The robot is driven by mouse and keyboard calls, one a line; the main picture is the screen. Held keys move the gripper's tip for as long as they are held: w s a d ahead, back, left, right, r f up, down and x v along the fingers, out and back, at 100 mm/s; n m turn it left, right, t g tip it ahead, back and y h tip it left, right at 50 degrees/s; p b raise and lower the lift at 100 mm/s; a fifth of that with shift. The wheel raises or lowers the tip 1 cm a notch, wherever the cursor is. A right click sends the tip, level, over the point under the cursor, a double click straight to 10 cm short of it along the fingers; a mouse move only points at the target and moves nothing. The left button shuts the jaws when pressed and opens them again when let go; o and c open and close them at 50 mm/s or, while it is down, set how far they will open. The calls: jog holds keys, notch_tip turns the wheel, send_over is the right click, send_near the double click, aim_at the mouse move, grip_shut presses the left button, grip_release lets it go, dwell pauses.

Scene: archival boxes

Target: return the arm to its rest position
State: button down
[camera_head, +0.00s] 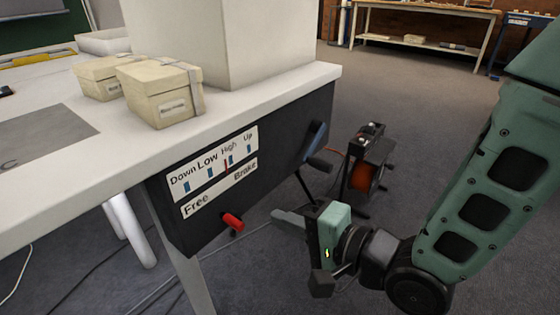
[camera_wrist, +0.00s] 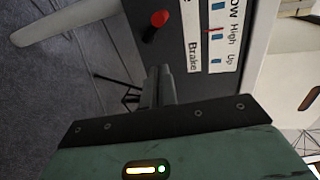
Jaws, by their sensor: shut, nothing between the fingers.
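My arm reaches in from the right in the head view, with its green link bent down to the wrist. My gripper (camera_head: 290,219) is at the lower middle, right of the table's dark control panel (camera_head: 240,200). Its fingers are shut with nothing between them and point left toward the panel side. In the wrist view my gripper (camera_wrist: 160,80) shows its closed fingers in front of the floor and the panel's lower edge. A red-tipped knob (camera_head: 233,222) sticks out below the panel and also shows in the wrist view (camera_wrist: 159,19). The fingers look apart from it.
The white table (camera_head: 60,190) bears two cream archival boxes (camera_head: 160,95) and a large pale block (camera_head: 225,40). A dark lever (camera_head: 317,145) juts from the panel's right end. An orange-and-black reel (camera_head: 367,172) stands behind my gripper. Open carpet lies beyond.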

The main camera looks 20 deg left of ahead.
jog(key=s+d+r+n+g+h+p, duration=0.1)
jog(key=d+n+g+h+p, duration=0.1)
jog(key=d+n+h, duration=0.8)
jog(key=s+d+r+n+g+h+p, duration=0.2)
jog(key=s+d+r+g+h, duration=0.3)
jog(key=s+d, duration=0.7)
notch_tip(320, 180, up, 38)
jog(key=w+t+y+p, duration=0.1)
jog(key=p, duration=3.6)
jog(key=shift+w+d+f, duration=0.15)
jog(key=shift+w+d, duration=0.2)
jog(key=shift+d, duration=0.1)
